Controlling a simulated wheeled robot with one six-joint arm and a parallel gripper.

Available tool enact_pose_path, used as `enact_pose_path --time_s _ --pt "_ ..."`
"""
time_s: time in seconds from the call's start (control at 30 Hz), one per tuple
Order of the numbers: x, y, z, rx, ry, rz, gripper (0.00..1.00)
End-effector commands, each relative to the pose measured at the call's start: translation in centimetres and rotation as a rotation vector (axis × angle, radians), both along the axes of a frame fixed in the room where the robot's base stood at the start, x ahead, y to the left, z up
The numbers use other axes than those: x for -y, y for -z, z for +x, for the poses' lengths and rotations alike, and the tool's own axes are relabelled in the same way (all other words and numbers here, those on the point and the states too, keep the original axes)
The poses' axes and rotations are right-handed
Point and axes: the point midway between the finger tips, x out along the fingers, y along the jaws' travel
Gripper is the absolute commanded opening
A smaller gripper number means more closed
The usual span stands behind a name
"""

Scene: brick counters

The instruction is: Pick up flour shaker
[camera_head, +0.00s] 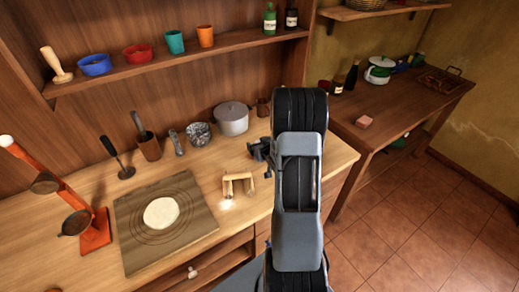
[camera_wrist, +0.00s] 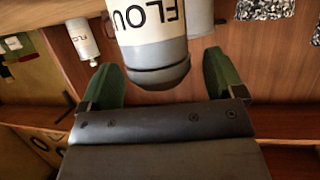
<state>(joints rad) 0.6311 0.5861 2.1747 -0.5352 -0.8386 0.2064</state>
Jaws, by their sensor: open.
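In the wrist view, a large cylinder (camera_wrist: 150,32) with a white band and the dark letters "FLOU" stands out at the top centre, with a grey rounded lower end. A smaller white container (camera_wrist: 82,38) marked "FLO" shows at the upper left; I cannot tell which of the two is the flour shaker. My gripper (camera_wrist: 163,80) is open, with its green fingers apart on either side of the large cylinder's end and visible gaps to it. In the head view, my gripper (camera_head: 262,152) is a dark shape over the counter, and no flour label can be read there.
A grey lidded pot (camera_head: 231,118) and a patterned tin (camera_head: 198,134) stand at the counter's back. A wooden stand (camera_head: 238,185) is near the front edge. A board with dough (camera_head: 160,212) lies left. An orange rack (camera_head: 95,238) stands further left.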

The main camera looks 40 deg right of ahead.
Motion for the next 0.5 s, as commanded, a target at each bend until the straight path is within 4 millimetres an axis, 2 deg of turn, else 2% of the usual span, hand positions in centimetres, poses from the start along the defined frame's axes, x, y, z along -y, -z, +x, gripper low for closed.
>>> enact_pose_path --time_s 0.13,0.37,0.5 --pt "0.12 0.30 0.75 0.000 0.000 0.000 0.88" --pt "0.16 0.37 0.80 0.001 0.000 0.001 0.88" --pt "0.16 0.36 0.79 0.000 0.000 0.001 0.75"
